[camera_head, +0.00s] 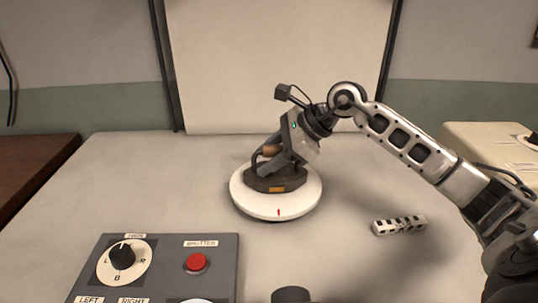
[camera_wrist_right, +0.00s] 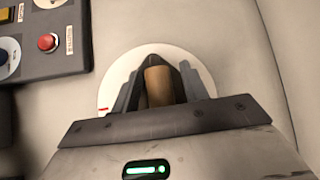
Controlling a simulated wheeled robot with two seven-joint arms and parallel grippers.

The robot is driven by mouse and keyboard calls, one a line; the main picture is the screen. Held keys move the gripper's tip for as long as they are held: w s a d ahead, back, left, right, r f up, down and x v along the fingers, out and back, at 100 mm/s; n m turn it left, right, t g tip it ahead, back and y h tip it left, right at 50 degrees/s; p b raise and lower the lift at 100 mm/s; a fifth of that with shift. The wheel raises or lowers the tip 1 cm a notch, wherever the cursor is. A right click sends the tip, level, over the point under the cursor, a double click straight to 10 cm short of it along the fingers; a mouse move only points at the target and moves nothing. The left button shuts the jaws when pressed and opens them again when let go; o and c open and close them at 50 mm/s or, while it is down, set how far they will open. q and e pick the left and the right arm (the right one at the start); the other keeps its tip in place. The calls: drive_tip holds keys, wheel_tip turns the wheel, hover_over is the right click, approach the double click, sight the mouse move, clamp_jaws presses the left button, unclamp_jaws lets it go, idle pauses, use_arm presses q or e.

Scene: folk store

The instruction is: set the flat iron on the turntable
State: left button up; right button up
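The flat iron (camera_head: 268,183) has a dark body and a wooden handle; it sits upright on the white round turntable (camera_head: 240,199), near its middle. My right gripper (camera_head: 270,163) reaches down from the right, its fingers on both sides of the handle. In the right wrist view the wooden handle (camera_wrist_right: 158,87) lies between the fingers (camera_wrist_right: 162,90), with narrow dark gaps beside it, so the gripper looks slightly open. The turntable's rim (camera_wrist_right: 120,72) shows around them. Part of the iron is hidden by the fingers. My left gripper is not in view.
A grey control panel (camera_head: 170,258) with a black dial (camera_head: 122,256) and a red button (camera_head: 196,262) lies at the front left. A small black-and-white bar (camera_head: 399,225) lies right of the turntable. A pale backdrop (camera_head: 275,70) stands behind. The table's left side is clear.

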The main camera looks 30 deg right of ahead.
drive_tip(key=shift+r, duration=0.2)
drive_tip(key=shift+s+d+r, duration=0.15)
drive_tip(key=shift+s+d, duration=0.05)
drive_tip(key=shift+d, duration=0.05)
drive_tip(key=b+v, duration=0.2)
drive_tip(key=v, duration=0.9)
drive_tip(key=shift+b, duration=0.4)
drive_tip(key=shift+r, duration=0.1)
